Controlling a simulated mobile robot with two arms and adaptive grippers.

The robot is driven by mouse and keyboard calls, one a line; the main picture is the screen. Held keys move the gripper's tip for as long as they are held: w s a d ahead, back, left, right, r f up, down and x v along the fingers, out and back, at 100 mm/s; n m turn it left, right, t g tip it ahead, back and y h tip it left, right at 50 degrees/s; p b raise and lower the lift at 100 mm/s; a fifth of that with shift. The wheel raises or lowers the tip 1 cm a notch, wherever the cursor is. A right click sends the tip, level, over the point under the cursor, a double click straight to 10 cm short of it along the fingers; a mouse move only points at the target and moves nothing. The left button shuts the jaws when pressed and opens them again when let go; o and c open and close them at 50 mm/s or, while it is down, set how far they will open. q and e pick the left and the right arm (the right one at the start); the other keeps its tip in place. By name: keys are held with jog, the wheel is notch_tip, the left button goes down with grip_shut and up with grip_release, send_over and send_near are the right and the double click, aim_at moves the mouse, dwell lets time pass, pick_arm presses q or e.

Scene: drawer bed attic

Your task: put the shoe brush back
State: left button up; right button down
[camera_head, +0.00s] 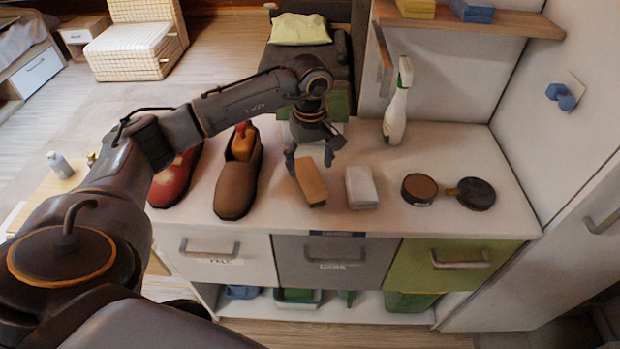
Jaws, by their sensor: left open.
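A tan wooden block, seemingly the shoe brush (311,183), lies on the white counter (330,226) near its front edge, just right of a brown shoe (237,187). Whether it has bristles underneath is hidden. My left gripper (310,163) points down over the far end of the brush, its fingers spread and holding nothing. I cannot tell whether a finger touches the brush. Under the counter, a white drawer (218,262), a grey drawer (333,264) and a green drawer (447,266) all look shut; their small labels are unreadable. My right gripper is not in view.
A folded white cloth (361,187) lies close right of the brush. Further right are a brown polish tin (419,188) and a dark round piece (471,193). A spray bottle (398,105) stands behind. A red shoe (175,178) is at left. A wall closes the right side.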

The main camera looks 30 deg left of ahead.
aim_at(310, 174)
pick_arm(q)
notch_tip(310, 174, up, 6)
jog(key=shift+b, duration=0.45)
dwell(1.2)
